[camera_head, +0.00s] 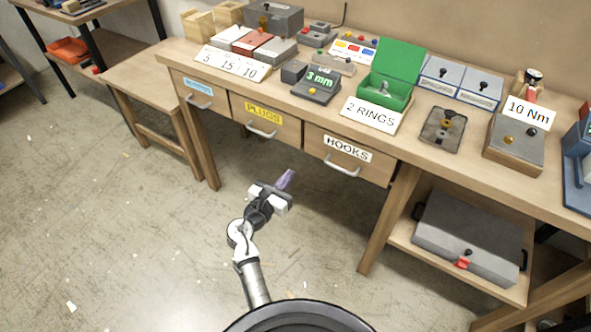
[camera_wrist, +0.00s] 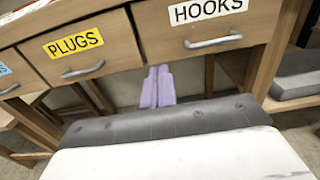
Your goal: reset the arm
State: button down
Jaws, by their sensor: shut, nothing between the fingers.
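My gripper (camera_head: 285,180) hangs in the air in front of the workbench, below the drawers, at the end of my half-extended arm. Its purple fingers are together with nothing between them. In the wrist view the shut fingers (camera_wrist: 158,87) point toward the bench, between the PLUGS drawer (camera_wrist: 80,48) and the HOOKS drawer (camera_wrist: 208,28). No contact with the bench shows.
The workbench (camera_head: 450,160) carries a green open box (camera_head: 390,75), a 3 mm device (camera_head: 316,85) and a 10 Nm block (camera_head: 513,145). A grey case (camera_head: 468,235) lies on the lower shelf. A side table (camera_head: 150,75) stands left.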

jog(key=shift+s+a, duration=0.2)
jog(key=shift+s, duration=0.2)
